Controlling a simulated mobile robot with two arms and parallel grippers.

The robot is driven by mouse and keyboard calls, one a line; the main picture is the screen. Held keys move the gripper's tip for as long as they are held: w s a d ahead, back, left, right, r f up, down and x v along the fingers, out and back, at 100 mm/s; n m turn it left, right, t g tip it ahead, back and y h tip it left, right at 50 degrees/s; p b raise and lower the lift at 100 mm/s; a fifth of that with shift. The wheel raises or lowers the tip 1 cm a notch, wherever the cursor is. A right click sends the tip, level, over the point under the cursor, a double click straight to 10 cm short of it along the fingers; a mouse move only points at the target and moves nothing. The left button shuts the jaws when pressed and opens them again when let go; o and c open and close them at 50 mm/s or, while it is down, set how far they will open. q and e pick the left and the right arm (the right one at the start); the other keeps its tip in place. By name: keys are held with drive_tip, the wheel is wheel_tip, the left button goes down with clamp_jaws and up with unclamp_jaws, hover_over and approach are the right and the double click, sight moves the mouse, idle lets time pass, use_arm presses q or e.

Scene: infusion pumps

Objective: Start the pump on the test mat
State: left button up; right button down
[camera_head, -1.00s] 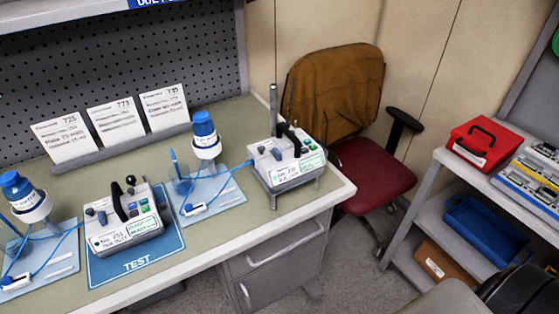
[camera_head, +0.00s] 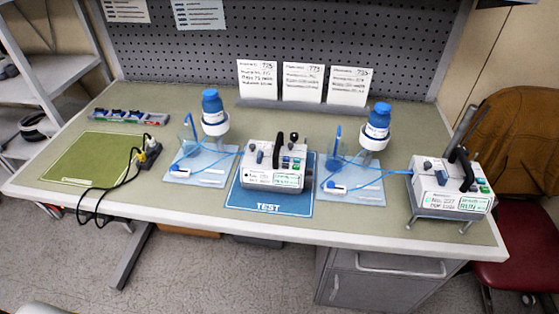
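The pump on the test mat is a white box pump (camera_head: 262,178) with a black handle, a black knob on top, small coloured buttons and a green-lettered label or screen on its front. It sits upright in the middle of the blue mat marked TEST (camera_head: 268,207). A second white pump (camera_head: 447,198) stands on a small metal stand at the right end of the bench. A blue tube runs to it from the right blue-capped bottle (camera_head: 378,121). Another blue-capped bottle (camera_head: 211,105) stands on a pale tray left of the test pump. Neither of my grippers shows.
Three written cards (camera_head: 303,82) stand in a holder behind the pumps. A green mat (camera_head: 95,158) and a black power strip with cables (camera_head: 147,154) lie at the left. A small parts tray (camera_head: 128,116) sits behind them. A brown and red chair (camera_head: 518,150) is at the right.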

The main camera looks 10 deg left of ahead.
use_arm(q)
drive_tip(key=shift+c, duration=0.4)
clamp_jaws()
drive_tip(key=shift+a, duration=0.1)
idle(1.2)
